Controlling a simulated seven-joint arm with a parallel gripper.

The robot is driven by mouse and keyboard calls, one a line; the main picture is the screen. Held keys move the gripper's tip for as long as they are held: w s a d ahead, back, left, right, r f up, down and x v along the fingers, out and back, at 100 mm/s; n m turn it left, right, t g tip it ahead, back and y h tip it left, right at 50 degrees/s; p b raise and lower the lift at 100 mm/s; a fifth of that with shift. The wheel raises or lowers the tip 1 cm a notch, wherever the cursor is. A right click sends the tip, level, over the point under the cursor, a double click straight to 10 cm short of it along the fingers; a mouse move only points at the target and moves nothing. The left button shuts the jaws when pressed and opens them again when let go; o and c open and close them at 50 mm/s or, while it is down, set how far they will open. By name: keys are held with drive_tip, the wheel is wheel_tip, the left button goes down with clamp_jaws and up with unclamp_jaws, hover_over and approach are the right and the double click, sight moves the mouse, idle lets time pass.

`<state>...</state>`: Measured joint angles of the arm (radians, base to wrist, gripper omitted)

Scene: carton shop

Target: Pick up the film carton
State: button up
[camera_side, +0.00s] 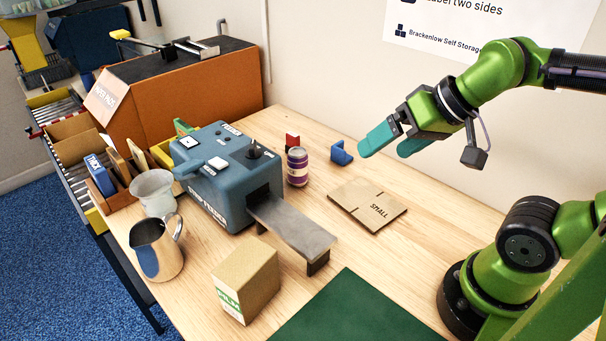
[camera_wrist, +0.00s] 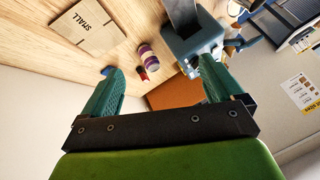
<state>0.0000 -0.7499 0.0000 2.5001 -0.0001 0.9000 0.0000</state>
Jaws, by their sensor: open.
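The film carton (camera_side: 250,280) is a brown cardboard box with a white and green label low on its front left face. It stands upright on the wooden table near the front edge in the side view. I do not see it in the wrist view. My gripper (camera_side: 382,153) has teal fingers and is open and empty. It is raised above the back right of the table, well to the right of and behind the carton. In the wrist view its two fingers (camera_wrist: 158,66) are spread wide with nothing between them.
A blue-grey machine (camera_side: 226,172) with a metal ramp (camera_side: 292,226) stands behind the carton. A metal pitcher (camera_side: 157,250) is to the carton's left, a green mat (camera_side: 350,312) to its right. A purple can (camera_side: 297,167) and flat SMALL cardboard (camera_side: 366,204) lie further back.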

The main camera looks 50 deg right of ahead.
drive_tip(key=m+g+y, duration=0.1)
drive_tip(key=m+g, duration=0.7)
drive_tip(key=m, duration=0.4)
approach(246, 260)
drive_tip(key=x, duration=0.6)
drive_tip(key=shift+s+d+f, duration=0.15)
drive_tip(key=shift+f, duration=0.2)
drive_tip(key=shift+a+x, duration=0.2)
drive_tip(key=shift+x, duration=1.25)
drive_tip(key=shift+a+x, duration=0.2)
drive_tip(key=shift+x, duration=1.2)
drive_tip(key=shift+f, duration=0.2)
